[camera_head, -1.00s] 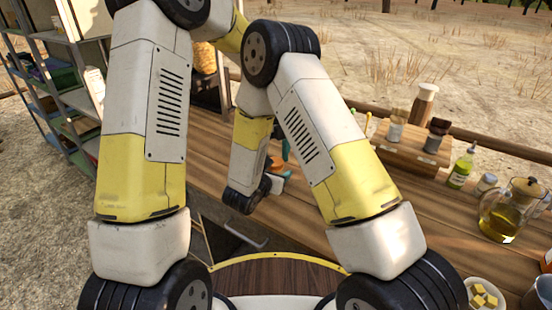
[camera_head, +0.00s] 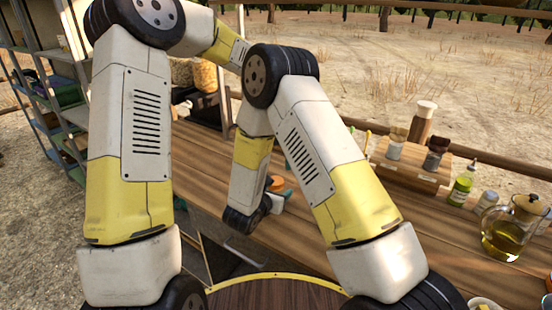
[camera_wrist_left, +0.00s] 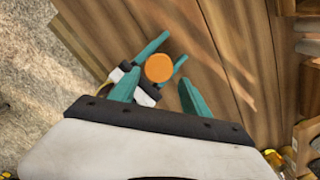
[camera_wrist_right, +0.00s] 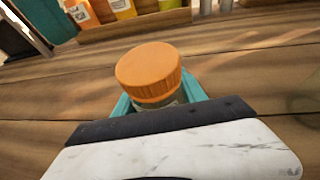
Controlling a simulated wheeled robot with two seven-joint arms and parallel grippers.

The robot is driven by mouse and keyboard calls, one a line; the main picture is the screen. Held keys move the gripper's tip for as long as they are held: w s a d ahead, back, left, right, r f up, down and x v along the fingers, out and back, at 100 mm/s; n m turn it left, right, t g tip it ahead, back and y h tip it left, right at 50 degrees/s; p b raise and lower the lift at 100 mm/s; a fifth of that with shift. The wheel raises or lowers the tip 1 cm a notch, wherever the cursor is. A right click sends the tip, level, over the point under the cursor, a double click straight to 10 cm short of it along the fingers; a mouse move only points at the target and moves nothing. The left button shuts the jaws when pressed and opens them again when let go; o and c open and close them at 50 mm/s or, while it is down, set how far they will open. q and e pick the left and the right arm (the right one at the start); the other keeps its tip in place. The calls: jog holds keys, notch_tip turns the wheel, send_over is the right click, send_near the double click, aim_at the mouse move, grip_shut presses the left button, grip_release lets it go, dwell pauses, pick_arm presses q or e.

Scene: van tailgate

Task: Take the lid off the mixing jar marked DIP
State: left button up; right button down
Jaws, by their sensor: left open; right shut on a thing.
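A jar with a ridged orange lid (camera_wrist_right: 150,72) stands between my right gripper's teal fingers in the right wrist view. Only a strip of the jar body (camera_wrist_right: 162,101) shows under the lid, and no DIP marking is visible. My right gripper (camera_wrist_right: 157,96) is shut on the jar body. In the left wrist view the orange lid (camera_wrist_left: 159,68) is seen from above. My left gripper (camera_wrist_left: 158,84) is open over it, with one finger to each side; contact is not visible. In the head view the lid (camera_head: 275,183) is small and partly hidden by my arm.
The wooden counter (camera_head: 330,235) holds a wooden stand (camera_head: 408,172) with several jars, a green bottle (camera_head: 461,185) and a glass oil pitcher (camera_head: 510,230) at the right. A metal shelf (camera_head: 45,110) stands at the left. Coloured containers (camera_wrist_right: 120,8) sit behind the jar.

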aim_at(275, 177)
pick_arm(q)
jog(key=shift+f, duration=2.65)
grip_shut()
jog(key=n, duration=0.3)
jog(key=shift+d+r+n, duration=0.1)
jog(key=shift+n, duration=0.2)
jog(key=shift+o, duration=1.5)
grip_release()
